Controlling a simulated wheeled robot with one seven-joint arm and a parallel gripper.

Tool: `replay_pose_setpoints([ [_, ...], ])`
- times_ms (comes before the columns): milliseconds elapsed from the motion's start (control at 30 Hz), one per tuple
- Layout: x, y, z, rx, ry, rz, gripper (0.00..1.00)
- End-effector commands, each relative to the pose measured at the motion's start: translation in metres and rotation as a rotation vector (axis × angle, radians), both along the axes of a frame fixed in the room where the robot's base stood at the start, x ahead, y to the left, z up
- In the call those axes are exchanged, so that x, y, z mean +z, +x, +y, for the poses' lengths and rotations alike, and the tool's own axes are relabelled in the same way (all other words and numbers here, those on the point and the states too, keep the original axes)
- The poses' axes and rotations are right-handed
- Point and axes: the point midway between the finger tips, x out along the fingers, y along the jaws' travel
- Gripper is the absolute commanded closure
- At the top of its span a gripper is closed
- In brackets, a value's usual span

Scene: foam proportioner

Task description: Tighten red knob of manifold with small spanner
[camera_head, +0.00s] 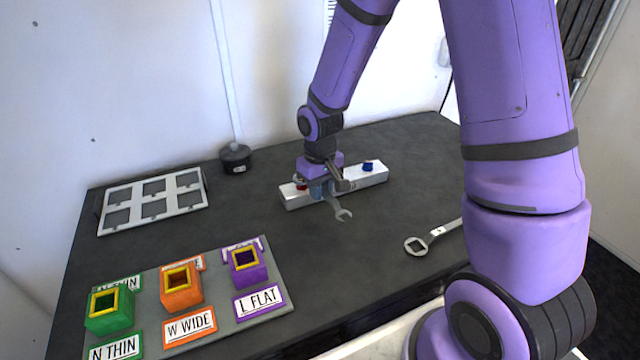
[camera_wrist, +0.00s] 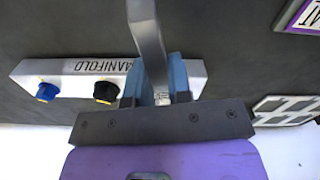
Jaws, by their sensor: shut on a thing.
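My gripper (camera_head: 322,190) is shut on a grey spanner (camera_head: 342,213), the smaller-looking of the two in view; its open-jawed end points toward the front. In the wrist view the blue fingers of my gripper (camera_wrist: 162,85) clasp the spanner's shaft (camera_wrist: 147,35). The manifold (camera_head: 375,178) is a pale block behind and beneath my gripper; its label shows in the wrist view (camera_wrist: 65,67). The red knob (camera_head: 299,183) is at the manifold's left end, partly covered by my gripper, and is not seen in the wrist view. I cannot tell whether the spanner touches it.
A blue knob (camera_head: 368,167) and a black knob (camera_wrist: 105,92) are also on the manifold. Another spanner (camera_head: 430,241) lies to the right. A board with labelled coloured sockets (camera_head: 265,275) is front left, a white frame (camera_head: 152,204) behind it. A black round object (camera_head: 235,158) stands at the back.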

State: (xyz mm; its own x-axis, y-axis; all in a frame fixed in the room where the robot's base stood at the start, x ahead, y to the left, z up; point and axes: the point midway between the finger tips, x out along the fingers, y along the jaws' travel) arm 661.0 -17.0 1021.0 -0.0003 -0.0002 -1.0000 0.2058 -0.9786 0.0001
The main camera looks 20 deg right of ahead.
Motion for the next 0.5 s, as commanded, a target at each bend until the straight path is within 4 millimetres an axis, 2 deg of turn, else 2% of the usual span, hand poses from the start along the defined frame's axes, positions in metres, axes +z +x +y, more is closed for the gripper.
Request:
replay_pose_setpoints([
  [333, -0.018, -0.001, 0.0, 0.0, 0.0, 0.001, 1.0],
  [500, -0.018, -0.001, 0.01, -0.106, 0.0, 0.0, 1.0],
])
